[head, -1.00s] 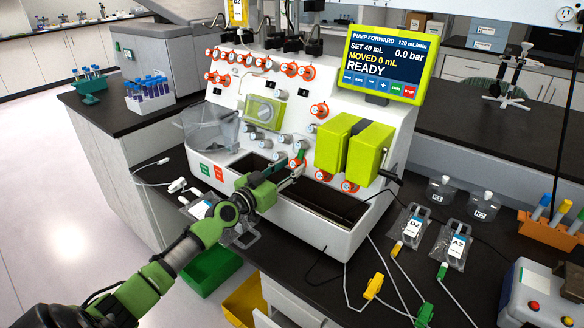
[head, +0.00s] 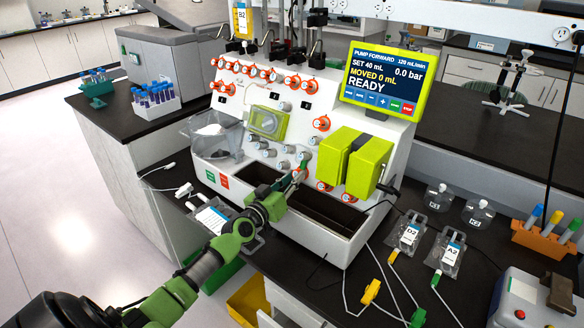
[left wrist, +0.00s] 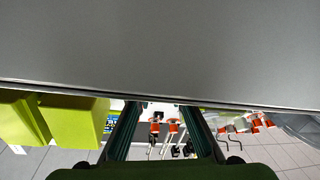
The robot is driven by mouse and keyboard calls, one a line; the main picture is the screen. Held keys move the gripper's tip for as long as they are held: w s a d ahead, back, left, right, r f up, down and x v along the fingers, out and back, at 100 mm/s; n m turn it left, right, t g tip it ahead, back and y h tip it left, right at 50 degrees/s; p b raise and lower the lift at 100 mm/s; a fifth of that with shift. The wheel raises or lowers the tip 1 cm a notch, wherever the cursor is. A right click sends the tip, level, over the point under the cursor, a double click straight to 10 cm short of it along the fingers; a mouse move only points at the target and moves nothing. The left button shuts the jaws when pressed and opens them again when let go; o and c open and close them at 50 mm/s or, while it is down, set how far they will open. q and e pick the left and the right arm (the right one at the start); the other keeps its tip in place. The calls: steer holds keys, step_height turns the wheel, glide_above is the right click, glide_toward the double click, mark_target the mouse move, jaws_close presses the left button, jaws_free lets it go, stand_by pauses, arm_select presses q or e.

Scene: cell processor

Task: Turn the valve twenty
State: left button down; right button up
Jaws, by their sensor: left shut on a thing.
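The white cell processor (head: 330,225) stands on the dark bench, with rows of orange-and-grey valves on its sloped front. My left gripper (head: 297,178) is at the lower middle of that front, left of the yellow-green pump blocks. It is shut on a valve, which its fingers largely hide. No valve number is readable, so I cannot tell whether it is twenty. In the left wrist view my fingers (left wrist: 160,106) reach toward a grey surface that fills the top, and orange valves show between them. My right gripper is out of view.
The display (head: 383,80) reads READY, 0.0 bar. Yellow-green pump blocks (head: 340,158) stick out just right of my gripper. An open trough runs below it. Fluid bags, including D2 (head: 408,236), and loose tubing lie on the bench at right.

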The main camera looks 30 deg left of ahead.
arm_select(q)
steer(key=n+g+y+p, duration=0.1)
steer(key=n+p, duration=0.4)
steer(key=p, duration=0.1)
steer(key=n+g+y+p, duration=0.1)
steer(key=n+g+p, duration=0.1)
steer(key=n+p, duration=0.3)
steer(key=d+r+n+g+y+p, duration=0.1)
steer(key=n+y+p, duration=0.1)
steer(key=n+p, duration=0.4)
steer(key=shift+w+r+g+p, duration=0.1)
steer(key=shift+w+g+p, duration=0.2)
steer(key=shift+p, duration=0.4)
steer(key=shift+n, duration=0.3)
steer(key=c, duration=1.9)
jaws_free()
steer(key=shift+a, duration=0.1)
steer(key=shift+s+f, duration=0.1)
steer(key=shift+f, duration=0.1)
